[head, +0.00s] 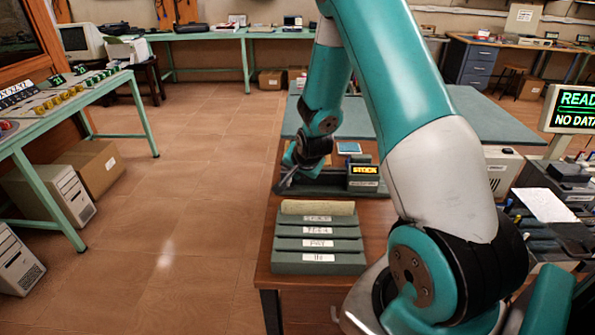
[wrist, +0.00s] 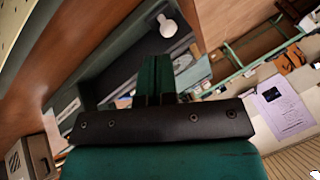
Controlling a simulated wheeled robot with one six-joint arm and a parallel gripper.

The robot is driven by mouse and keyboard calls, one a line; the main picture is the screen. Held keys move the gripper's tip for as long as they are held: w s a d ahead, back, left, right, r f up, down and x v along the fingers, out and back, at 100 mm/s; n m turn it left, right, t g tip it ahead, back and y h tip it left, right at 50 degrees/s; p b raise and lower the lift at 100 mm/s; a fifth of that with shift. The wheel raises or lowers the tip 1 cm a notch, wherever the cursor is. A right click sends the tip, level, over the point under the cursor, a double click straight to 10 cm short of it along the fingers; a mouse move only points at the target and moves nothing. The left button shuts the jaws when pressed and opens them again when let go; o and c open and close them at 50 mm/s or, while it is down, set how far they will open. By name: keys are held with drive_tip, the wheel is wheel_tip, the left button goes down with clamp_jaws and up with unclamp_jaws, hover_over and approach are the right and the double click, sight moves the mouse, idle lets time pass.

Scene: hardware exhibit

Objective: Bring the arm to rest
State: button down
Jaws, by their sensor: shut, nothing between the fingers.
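My teal and white arm bends over the desk in the head view. My gripper (head: 283,187) hangs low at the desk's left edge, beside a dark tray with a yellow-lit "STOCK" display (head: 364,170). In the wrist view my gripper (wrist: 155,60) has its green fingers together with nothing between them. A dark tray with a white round object (wrist: 166,24) in it shows beyond the fingertips. Whether the gripper touches the tray cannot be told.
A grey-green stepped rack (head: 320,268) with labelled slots stands at the desk's front. A readout screen (head: 572,109) and equipment stand at the right. A teal bench (head: 45,130) with computers below is at the left. The tiled floor between is clear.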

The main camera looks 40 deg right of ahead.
drive_tip(key=p+v, duration=0.1)
drive_tip(key=v, duration=0.3)
drive_tip(key=shift+s+a+r+p, duration=0.15)
drive_tip(key=shift+a+r+p, duration=0.05)
drive_tip(key=shift+r+p, duration=0.2)
drive_tip(key=s+a+r+n+g+y, duration=0.15)
drive_tip(key=a+r+n, duration=0.35)
drive_tip(key=a, duration=0.5)
drive_tip(key=s+a+r+n+y, duration=0.35)
drive_tip(key=a+r, duration=0.35)
drive_tip(key=a, duration=0.3)
drive_tip(key=s+a+r+n+g, duration=0.1)
drive_tip(key=s+a+r+n, duration=0.1)
drive_tip(key=s, duration=0.4)
drive_tip(key=s+a+r+n+g+y, duration=0.1)
drive_tip(key=s+a+r+n+g, duration=0.1)
drive_tip(key=s+a+n, duration=0.3)
drive_tip(key=s+a+r+n+g, duration=0.2)
drive_tip(key=s+a+r+n, duration=0.1)
drive_tip(key=s, duration=0.5)
drive_tip(key=shift+a+r+n+y, duration=0.3)
drive_tip(key=shift+r+n, duration=0.45)
drive_tip(key=shift+n, duration=0.3)
drive_tip(key=shift+w, duration=0.1)
